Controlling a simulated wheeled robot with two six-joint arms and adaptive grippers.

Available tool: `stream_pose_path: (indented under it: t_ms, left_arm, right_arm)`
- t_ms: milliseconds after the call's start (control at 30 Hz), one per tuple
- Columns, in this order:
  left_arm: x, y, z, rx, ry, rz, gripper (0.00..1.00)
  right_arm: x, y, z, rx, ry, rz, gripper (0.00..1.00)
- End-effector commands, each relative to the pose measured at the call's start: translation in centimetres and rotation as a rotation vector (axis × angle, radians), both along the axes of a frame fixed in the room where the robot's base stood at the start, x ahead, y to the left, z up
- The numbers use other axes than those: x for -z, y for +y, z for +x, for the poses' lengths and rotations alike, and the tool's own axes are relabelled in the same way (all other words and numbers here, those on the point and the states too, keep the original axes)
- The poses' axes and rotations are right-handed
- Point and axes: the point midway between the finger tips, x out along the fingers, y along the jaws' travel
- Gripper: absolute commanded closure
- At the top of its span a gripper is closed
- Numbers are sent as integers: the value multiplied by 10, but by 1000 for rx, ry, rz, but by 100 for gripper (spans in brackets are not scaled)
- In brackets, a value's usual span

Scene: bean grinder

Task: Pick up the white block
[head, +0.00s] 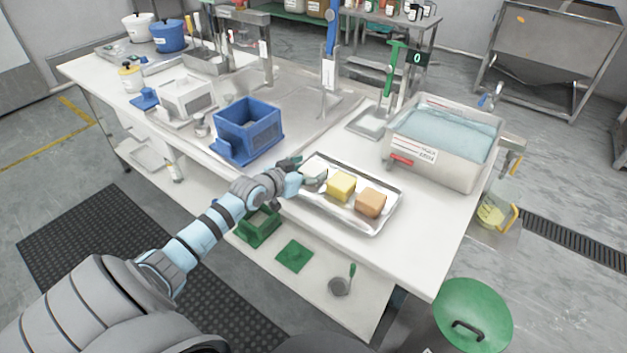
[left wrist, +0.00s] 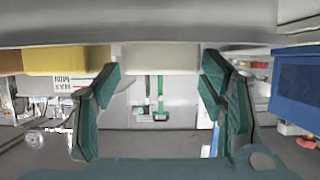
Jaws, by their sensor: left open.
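The white block (head: 316,173) sits at the left end of a metal tray (head: 347,222), partly hidden by my left gripper. A yellow block (head: 341,187) and an orange-brown block (head: 371,203) stand to its right in the tray. My left gripper (head: 301,174) is open at the tray's left end, close against the white block. In the left wrist view the white block (left wrist: 160,58) shows between the two green fingers of the gripper (left wrist: 160,82). I cannot tell whether either finger touches it. The yellow block (left wrist: 68,60) is beside one finger there. My right gripper is not in view.
A blue bin (head: 248,130) stands just behind my left gripper. A large clear container (head: 440,150) with blue contents is at the table's right. The white table (head: 425,235) is bare right of the tray. A green lid (head: 473,315) is below the table.

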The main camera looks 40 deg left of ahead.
Motion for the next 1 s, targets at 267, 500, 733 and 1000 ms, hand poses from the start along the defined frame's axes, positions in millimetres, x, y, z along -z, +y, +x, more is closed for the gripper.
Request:
stream_pose_path:
  t_ms: [267,500,733,1000]
  left_arm:
    - [12,1,24,0,1,0,36]
    - [11,1,23,-1,1,0,63]
    - [11,1,23,-1,0,0,79]
    - [-4,1,23,0,0,3,79]
  right_arm:
    - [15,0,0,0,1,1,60]
    - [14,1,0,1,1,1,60]
    - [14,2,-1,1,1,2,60]
    - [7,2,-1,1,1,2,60]
